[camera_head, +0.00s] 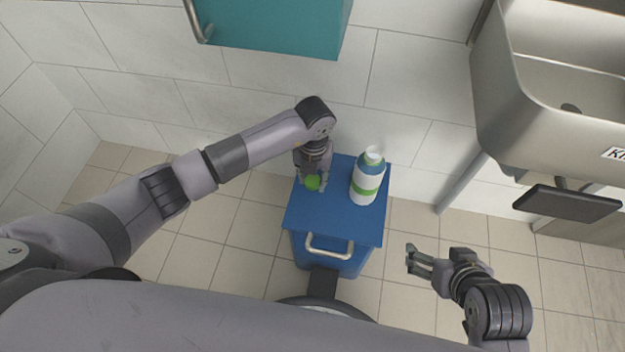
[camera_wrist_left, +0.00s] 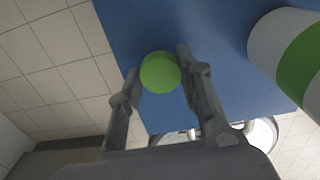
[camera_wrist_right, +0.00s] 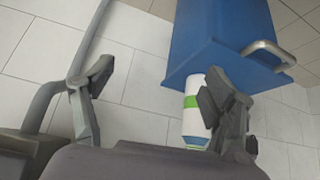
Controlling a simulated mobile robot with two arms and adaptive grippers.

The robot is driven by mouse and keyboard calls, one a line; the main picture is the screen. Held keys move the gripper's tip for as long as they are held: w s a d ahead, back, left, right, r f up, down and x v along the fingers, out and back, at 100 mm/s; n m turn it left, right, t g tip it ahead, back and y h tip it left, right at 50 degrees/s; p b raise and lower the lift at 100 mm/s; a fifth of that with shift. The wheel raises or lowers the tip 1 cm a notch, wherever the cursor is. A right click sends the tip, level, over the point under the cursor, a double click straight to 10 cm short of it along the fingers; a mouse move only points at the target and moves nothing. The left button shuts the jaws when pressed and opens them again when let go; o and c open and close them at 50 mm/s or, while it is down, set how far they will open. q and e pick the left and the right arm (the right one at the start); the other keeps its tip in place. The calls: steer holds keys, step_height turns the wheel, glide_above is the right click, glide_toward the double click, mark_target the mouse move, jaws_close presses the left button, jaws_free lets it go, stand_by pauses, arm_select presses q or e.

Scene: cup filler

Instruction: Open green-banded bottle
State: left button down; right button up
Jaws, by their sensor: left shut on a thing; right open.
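The green-banded bottle (camera_head: 367,178) stands upright on the blue cabinet top, white with a green band and a blue upper part. Its neck shows white, with no green cap on it. It also shows in the left wrist view (camera_wrist_left: 289,50) and, partly hidden by a finger, in the right wrist view (camera_wrist_right: 194,118). My left gripper (camera_head: 313,184) is shut on a round green cap (camera_wrist_left: 160,72), left of the bottle and apart from it, over the blue top. My right gripper (camera_head: 413,261) is open and empty, right of the cabinet and clear of the bottle.
The blue cabinet (camera_head: 335,220) has a metal handle (camera_head: 330,247) on its front. A teal cabinet (camera_head: 270,25) hangs on the wall above. A steel sink (camera_head: 505,95) is at the right, with a dark flat panel (camera_head: 567,204) below it. Tiled floor lies free around the cabinet.

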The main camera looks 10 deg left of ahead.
mark_target(313, 180)
arm_select(q)
steer(key=shift+f, duration=0.5)
arm_select(e)
steer(key=shift+w+a+r+t, duration=0.15)
steer(key=shift+w+r+t, duration=0.1)
steer(key=shift+w, duration=0.2)
steer(key=shift+w+a+r+t, duration=0.15)
steer(key=shift+w+r+t, duration=0.1)
steer(key=shift+w, duration=0.15)
arm_select(q)
steer(key=shift+f, duration=0.1)
arm_select(e)
steer(key=shift+w, duration=0.2)
arm_select(q)
steer(key=c, duration=1.1)
jaws_free()
arm_select(e)
steer(key=shift+a, duration=0.1)
